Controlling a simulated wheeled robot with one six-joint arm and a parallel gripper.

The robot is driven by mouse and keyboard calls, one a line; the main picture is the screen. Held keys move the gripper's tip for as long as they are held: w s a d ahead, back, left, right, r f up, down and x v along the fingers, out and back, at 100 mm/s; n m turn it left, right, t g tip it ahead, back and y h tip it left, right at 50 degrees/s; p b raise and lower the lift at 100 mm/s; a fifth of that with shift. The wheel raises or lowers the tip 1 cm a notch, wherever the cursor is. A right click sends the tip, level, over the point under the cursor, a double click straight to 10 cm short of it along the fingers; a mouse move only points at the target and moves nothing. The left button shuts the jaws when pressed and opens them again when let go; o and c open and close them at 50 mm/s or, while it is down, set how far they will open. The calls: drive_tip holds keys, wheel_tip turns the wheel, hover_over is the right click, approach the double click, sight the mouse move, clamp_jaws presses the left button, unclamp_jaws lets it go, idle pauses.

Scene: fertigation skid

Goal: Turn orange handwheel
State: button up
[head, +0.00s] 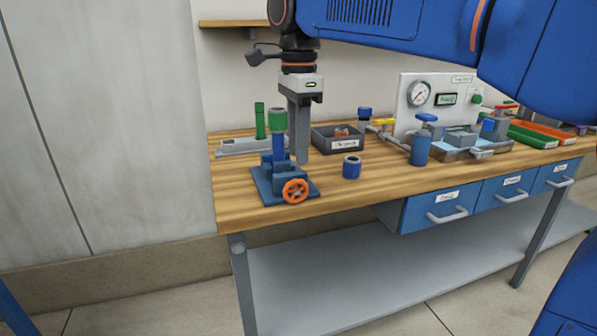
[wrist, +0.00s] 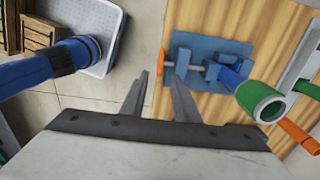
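The orange handwheel (head: 295,190) is on the front of a blue vise-like fixture (head: 265,188) at the bench's front left. A blue and green cylinder (head: 278,132) stands upright in the fixture. My gripper (head: 300,155) points down over the bench, and in the head view its fingers show just above and behind the wheel. In the wrist view my gripper (wrist: 158,76) has its fingers apart with nothing between them. There the handwheel (wrist: 162,62) shows nearly edge-on, just beyond the fingertips. I cannot tell the exact distance between fingers and wheel.
A grey bin (head: 337,145), a small blue cylinder (head: 352,167) and a blue-handled valve (head: 422,145) stand to the right. A gauge panel (head: 435,100) is at the back. A grey rack (head: 245,146) is behind the fixture. Bench front edge is clear.

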sight(298, 179)
drive_tip(key=shift+f, duration=3.15)
drive_tip(key=shift+c, duration=0.7)
clamp_jaws()
